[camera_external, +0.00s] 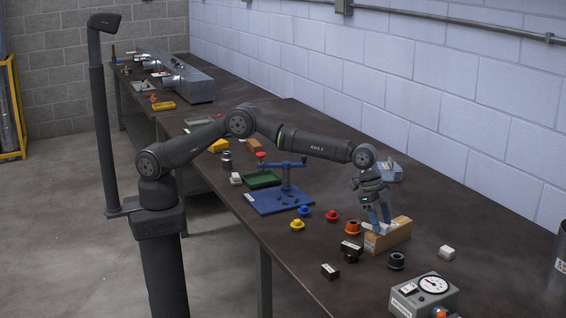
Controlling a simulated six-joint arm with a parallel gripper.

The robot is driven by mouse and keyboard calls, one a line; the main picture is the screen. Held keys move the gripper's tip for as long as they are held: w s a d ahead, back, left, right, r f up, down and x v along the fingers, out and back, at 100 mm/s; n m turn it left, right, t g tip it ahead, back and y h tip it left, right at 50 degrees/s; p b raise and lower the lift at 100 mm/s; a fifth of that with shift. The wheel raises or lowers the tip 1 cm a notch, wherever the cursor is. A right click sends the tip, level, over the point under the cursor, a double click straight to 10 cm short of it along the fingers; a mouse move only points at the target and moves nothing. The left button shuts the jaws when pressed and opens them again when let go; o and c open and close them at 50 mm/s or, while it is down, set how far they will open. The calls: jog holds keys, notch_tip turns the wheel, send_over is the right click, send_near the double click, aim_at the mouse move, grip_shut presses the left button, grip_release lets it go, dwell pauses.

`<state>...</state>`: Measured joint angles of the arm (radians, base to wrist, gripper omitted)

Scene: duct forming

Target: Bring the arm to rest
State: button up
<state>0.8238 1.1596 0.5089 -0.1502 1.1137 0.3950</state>
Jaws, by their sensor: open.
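My gripper (375,222) points down at the near right part of the dark workbench (335,276). Its blue-grey fingers are apart. They are at a tan wooden block (396,236) that has a pale piece (380,228) at its left end. I cannot tell whether the fingers touch the block or the pale piece. My arm reaches out over the bench from its stand at the left, passing above a blue fixture (283,200) with a red knob.
Close to my gripper are an orange ring part (352,228), a black ring part (396,261), black blocks (350,251) and a white block (446,253). A gauge box (424,297) stands at the front. The bench's right side is mostly clear.

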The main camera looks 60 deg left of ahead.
jog(key=v, duration=1.1)
jog(key=x, duration=1.2)
jog(key=shift+d, duration=0.1)
jog(key=r, duration=0.5)
jog(key=shift+s+d, duration=0.1)
jog(key=shift+s, duration=0.15)
jog(key=s+d+r, duration=0.2)
jog(key=s+r, duration=0.5)
jog(key=s, duration=0.4)
jog(key=w+a+f, duration=0.1)
jog(key=w+a, duration=0.4)
jog(key=a, duration=0.4)
jog(key=w+a+f+m, duration=0.1)
jog(key=w+a, duration=0.5)
jog(key=a, duration=0.2)
jog(key=w+a+f, duration=0.1)
jog(key=w+a, duration=0.4)
jog(key=a, duration=0.4)
jog(key=w+a+f+m, duration=0.1)
jog(key=w+a+f, duration=0.1)
jog(key=a, duration=2.7)
jog(key=shift+w+a+g+h, duration=0.2)
jog(key=shift+a+g+h, duration=0.1)
jog(key=shift+a+g, duration=0.1)
